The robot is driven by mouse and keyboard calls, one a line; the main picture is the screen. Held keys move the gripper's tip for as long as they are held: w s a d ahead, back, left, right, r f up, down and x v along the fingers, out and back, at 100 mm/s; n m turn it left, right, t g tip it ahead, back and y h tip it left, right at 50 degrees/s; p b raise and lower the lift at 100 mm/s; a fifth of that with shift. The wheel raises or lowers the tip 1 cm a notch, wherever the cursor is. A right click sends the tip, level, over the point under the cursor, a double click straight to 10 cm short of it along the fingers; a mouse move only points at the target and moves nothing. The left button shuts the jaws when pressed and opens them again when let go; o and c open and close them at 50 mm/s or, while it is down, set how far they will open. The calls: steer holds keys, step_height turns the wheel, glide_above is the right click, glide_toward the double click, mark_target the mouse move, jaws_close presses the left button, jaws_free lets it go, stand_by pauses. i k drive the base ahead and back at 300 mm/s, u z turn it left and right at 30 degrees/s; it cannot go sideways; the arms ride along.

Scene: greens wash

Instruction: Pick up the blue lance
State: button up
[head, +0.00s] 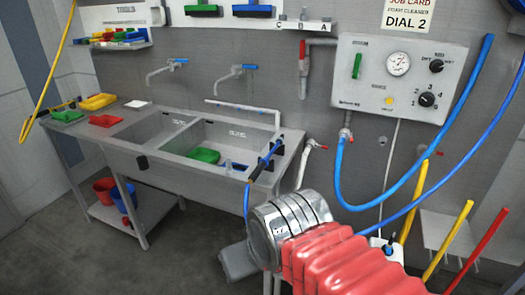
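The blue lance (264,160), black and blue, lies slantwise at the right end of the sink unit, over the rim. A blue hose hangs from its lower end, down in front of the sink. My arm, with red bellows and a silver end section, reaches in from the bottom right and stops below and right of the lance, apart from it in the picture. A grey block-like part (239,262) shows at the left of the silver section. I cannot tell whether it belongs to my gripper. No fingertips can be made out.
The steel sink (165,160) has two basins, with a green item (204,155) in the right one. Red and blue buckets (122,198) stand beneath. A control box (399,78) and blue hoses (470,80) are at right. Yellow and red poles (449,243) stand lower right.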

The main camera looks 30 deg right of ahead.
mark_target(264, 163)
steer(key=u, duration=0.05)
steer(key=i, duration=0.95)
